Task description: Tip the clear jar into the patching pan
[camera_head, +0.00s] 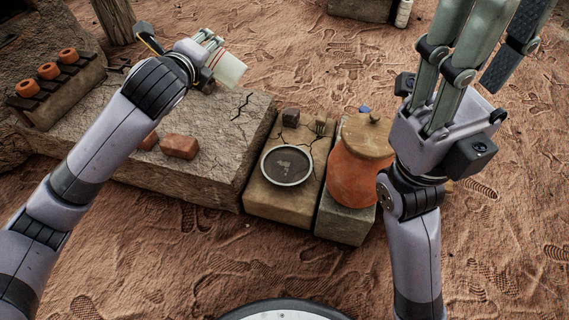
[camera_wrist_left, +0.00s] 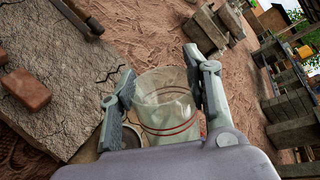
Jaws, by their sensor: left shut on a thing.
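My left gripper (camera_head: 208,62) is shut on the clear jar (camera_head: 228,70), a pale see-through vessel with red bands. The jar also shows between the two fingers in the left wrist view (camera_wrist_left: 168,108). It is held above the far part of the stone slab, up and left of the pan; its contents cannot be made out. The patching pan (camera_head: 287,184) is a round, pale-rimmed pan with dark grey contents and a lighter patch. It sits on a tan block. My right gripper (camera_head: 480,30) is raised at the right, its fingertips cut off by the top edge.
The stone slab (camera_head: 220,160) carries reddish bricks (camera_head: 179,146). A lidded orange clay pot (camera_head: 355,170) stands right of the pan. Small blocks (camera_head: 290,117) lie behind the pan. A rack with orange rings (camera_head: 48,71) stands at left. Sandy ground is open in front.

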